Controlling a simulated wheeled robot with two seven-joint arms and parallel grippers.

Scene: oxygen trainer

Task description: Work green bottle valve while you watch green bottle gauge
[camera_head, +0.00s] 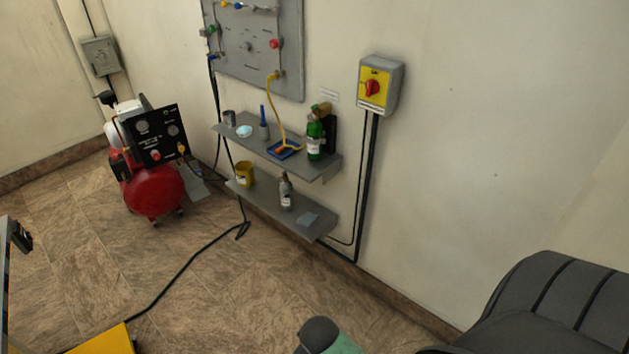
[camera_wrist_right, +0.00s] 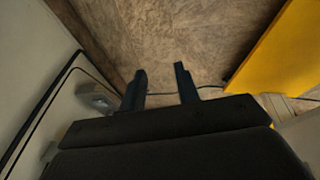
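The small green bottle (camera_head: 315,143) stands upright at the right end of the upper wall shelf, with a white label low on its side. Its brass-coloured valve top (camera_head: 319,111) is small; I cannot make out the valve's knob or a gauge face. A dark item stands close behind the bottle. My right gripper (camera_wrist_right: 161,84) shows in the right wrist view with its two dark fingers apart and nothing between them, above the floor. It is not seen near the bottle.
The upper shelf (camera_head: 262,146) also holds a blue tray (camera_head: 285,152) and a yellow hose; the lower shelf (camera_head: 275,206) holds a grey bottle (camera_head: 286,190). A red compressor (camera_head: 153,190) stands left. Floor before the shelves is mostly clear.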

